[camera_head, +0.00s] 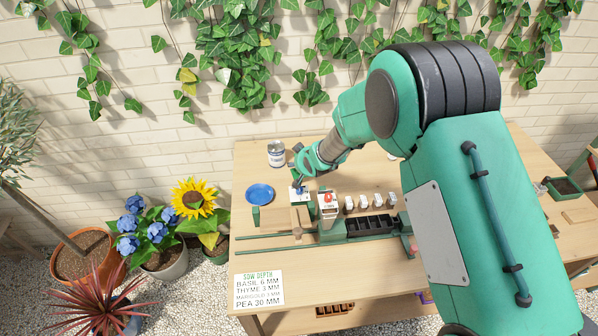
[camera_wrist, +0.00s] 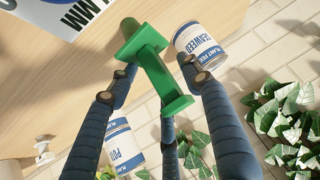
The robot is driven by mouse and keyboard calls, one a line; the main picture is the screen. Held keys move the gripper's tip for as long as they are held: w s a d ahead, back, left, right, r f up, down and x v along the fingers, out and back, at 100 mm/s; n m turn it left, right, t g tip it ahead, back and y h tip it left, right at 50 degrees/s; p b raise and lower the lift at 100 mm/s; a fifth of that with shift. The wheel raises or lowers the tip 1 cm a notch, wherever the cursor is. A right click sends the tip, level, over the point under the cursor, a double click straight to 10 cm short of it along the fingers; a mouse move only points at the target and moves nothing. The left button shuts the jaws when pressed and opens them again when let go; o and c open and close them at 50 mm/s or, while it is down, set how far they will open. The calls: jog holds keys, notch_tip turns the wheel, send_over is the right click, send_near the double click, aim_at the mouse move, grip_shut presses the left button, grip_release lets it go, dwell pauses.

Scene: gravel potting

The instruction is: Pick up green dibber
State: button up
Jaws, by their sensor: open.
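The green dibber (camera_wrist: 162,85) shows large in the wrist view, a green bar with a wide square collar near its upper end and a flat crosspiece at its lower end. My gripper (camera_wrist: 157,68) is open, with one dark finger on the left of the dibber, one on the right and one below it. The dibber lies in the gap between the fingers; I cannot tell whether any finger touches it. In the head view my gripper (camera_head: 299,178) is over the back left of the wooden table, and I cannot make out the dibber clearly there.
A seaweed plant feed can (camera_wrist: 199,45) is close beside the right finger, and a second can (camera_wrist: 123,145) is lower left. In the head view a blue saucer (camera_head: 260,193), a black cell tray (camera_head: 370,226) and a sow depth card (camera_head: 259,289) are on the table (camera_head: 345,281).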

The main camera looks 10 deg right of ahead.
jog(key=shift+c, duration=0.3)
grip_shut()
jog(key=shift+r, duration=0.1)
notch_tip(320, 180, up, 10)
jog(key=p, duration=0.3)
dwell(0.5)
dwell(0.5)
